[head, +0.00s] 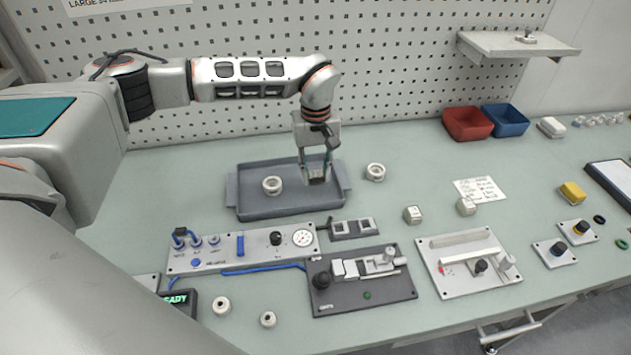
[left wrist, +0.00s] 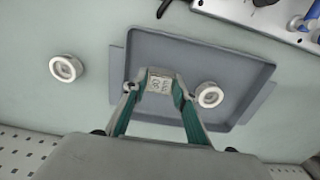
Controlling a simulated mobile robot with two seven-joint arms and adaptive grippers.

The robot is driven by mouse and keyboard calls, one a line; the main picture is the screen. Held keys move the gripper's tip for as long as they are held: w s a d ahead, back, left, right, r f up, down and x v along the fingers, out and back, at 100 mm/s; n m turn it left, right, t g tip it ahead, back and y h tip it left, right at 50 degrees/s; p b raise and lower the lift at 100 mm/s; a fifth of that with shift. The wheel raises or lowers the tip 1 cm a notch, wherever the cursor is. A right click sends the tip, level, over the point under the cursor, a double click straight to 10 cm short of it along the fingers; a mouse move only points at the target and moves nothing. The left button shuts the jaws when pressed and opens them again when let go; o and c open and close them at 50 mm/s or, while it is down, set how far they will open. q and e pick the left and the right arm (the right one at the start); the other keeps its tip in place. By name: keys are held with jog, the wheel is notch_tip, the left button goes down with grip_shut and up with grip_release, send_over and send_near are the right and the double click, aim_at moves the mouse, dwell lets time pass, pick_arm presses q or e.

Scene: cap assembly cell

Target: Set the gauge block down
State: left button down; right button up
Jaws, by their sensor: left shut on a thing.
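My left gripper (head: 316,172) is shut on the gauge block, over the right part of the grey tray (head: 240,206). The gauge block (left wrist: 160,82) is a small pale block with dark markings on its face, held between the fingertips in the left wrist view. In the head view it is small and partly covered by the fingers. I cannot tell whether it touches the tray floor. A white ring (head: 272,185) lies in the tray to the left of the gripper. My right gripper is not in view.
Another white ring (head: 375,172) lies on the table just right of the tray. A panel with a dial (head: 303,238) and a dark fixture plate (head: 365,295) stand in front. Red (head: 467,123) and blue (head: 505,120) bins are at the back right. The tray's left part has bare floor.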

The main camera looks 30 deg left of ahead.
aim_at(316, 183)
pick_arm(q)
jog(key=shift+f, duration=1.85)
jog(key=shift+f, duration=0.1)
jog(key=c, duration=1.6)
grip_release()
notch_tip(316, 183, up, 12)
jog(key=shift+r+b, duration=0.1)
jog(key=shift+b, duration=0.2)
